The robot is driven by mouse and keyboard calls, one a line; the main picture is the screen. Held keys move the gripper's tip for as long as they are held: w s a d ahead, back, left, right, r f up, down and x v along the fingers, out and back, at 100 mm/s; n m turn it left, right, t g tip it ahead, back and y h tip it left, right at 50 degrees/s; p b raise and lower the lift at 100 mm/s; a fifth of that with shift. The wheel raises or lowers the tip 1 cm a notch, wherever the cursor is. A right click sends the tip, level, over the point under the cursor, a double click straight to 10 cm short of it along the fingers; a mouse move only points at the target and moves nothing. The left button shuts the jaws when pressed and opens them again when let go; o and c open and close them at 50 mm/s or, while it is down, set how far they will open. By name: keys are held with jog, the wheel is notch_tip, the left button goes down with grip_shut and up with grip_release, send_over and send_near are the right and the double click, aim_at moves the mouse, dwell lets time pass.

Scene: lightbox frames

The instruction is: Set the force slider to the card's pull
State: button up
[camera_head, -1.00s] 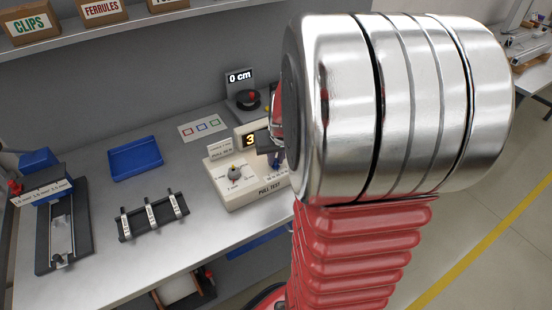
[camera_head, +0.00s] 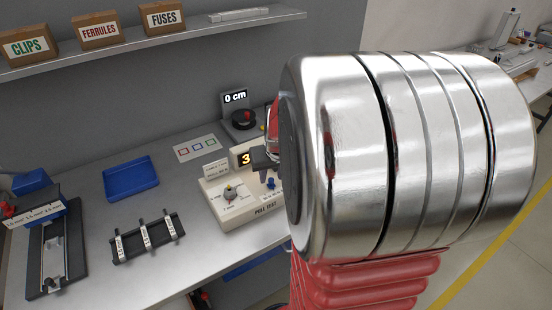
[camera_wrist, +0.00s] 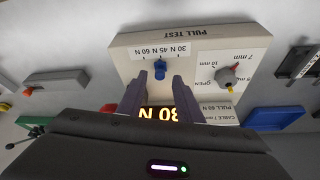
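The cream pull test box (camera_head: 238,218) stands on the bench, partly hidden by my arm in the head view. It shows upside down in the wrist view (camera_wrist: 128,58). Its blue force slider knob (camera_wrist: 160,68) sits by a scale label (camera_wrist: 163,49) marked 30 N, 45 N and 60 N. The lit display (camera_wrist: 160,113) reads 30 N. The card (camera_wrist: 217,107) reads cable 7 mm, pull 60 N; it also shows in the head view (camera_head: 216,168). My gripper (camera_wrist: 158,80) is open, its fingertips either side of and just short of the knob. Contact cannot be told.
A dial with a yellow pointer (camera_wrist: 228,78) is beside the slider. A blue tray (camera_head: 131,178), a black rack with white pieces (camera_head: 147,238) and a dark rail fixture (camera_head: 55,255) stand left. A 0 cm display (camera_head: 235,97) is behind the box.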

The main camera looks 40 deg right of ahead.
jog(key=v, duration=1.1)
jog(key=shift+s+r, duration=0.2)
jog(key=shift+r, duration=0.05)
jog(key=shift+a, duration=0.25)
jog(key=shift+c, duration=1.3)
jog(key=a+n, duration=0.1)
jog(key=a, duration=0.3)
jog(key=a+r, duration=0.1)
jog(key=a, duration=0.3)
jog(key=a+n, duration=0.1)
jog(key=a, duration=0.3)
jog(key=shift+s+a+r+n+t+y, duration=0.2)
jog(key=shift+s+a+n+t+y, duration=0.1)
jog(key=shift+s+a+t+y, duration=0.1)
grip_shut()
jog(key=s+a+n, duration=0.1)
jog(key=s+a, duration=0.1)
jog(key=a, duration=0.3)
jog(key=s+a+n+y, duration=0.1)
jog(key=s+a, duration=0.2)
jog(key=a, duration=0.3)
jog(key=shift+s+f+n+t, duration=0.3)
jog(key=shift+f+n+t, duration=0.05)
jog(key=shift+n+t, duration=0.05)
jog(key=shift+a, duration=0.15)
